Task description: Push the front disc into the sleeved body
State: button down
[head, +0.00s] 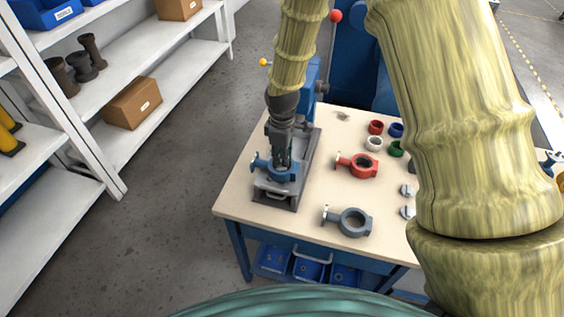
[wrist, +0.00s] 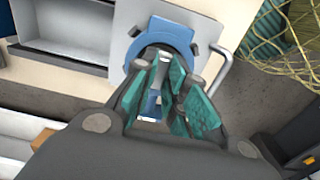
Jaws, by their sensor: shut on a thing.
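The blue valve body (head: 262,164) sits in a grey fixture on the table's left side. Its ring also shows in the wrist view (wrist: 163,28). My gripper (head: 282,163) points down at the body's bore, its fingertips at the ring in the wrist view (wrist: 172,70). It is shut on a thin pale piece (wrist: 151,104), seemingly a disc, mostly hidden by the fingers. I cannot tell how deep it is or whether a sleeve lines the bore. Two grey discs (head: 407,190) (head: 407,212) lie on the table at the right.
A red body (head: 358,165) and a grey body (head: 348,221) lie right of the fixture (head: 303,158). Several coloured rings (head: 374,144) stand behind them. The fixture has a handle (wrist: 222,68) beside the blue body. Shelves (head: 150,75) stand at the left.

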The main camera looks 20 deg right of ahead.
jog(key=shift+s+f+b, duration=0.1)
jog(key=shift+f+b, duration=0.2)
jog(key=shift+f, duration=0.6)
dwell(1.4)
jog(key=shift+r+p, duration=0.2)
jog(key=shift+p, duration=0.1)
dwell(0.6)
jog(key=c, duration=1.4)
grip_release()
jog(key=shift+o, duration=0.2)
jog(key=shift+r, duration=0.15)
jog(key=shift+r+p, duration=2.6)
jog(key=shift+r, duration=0.8)
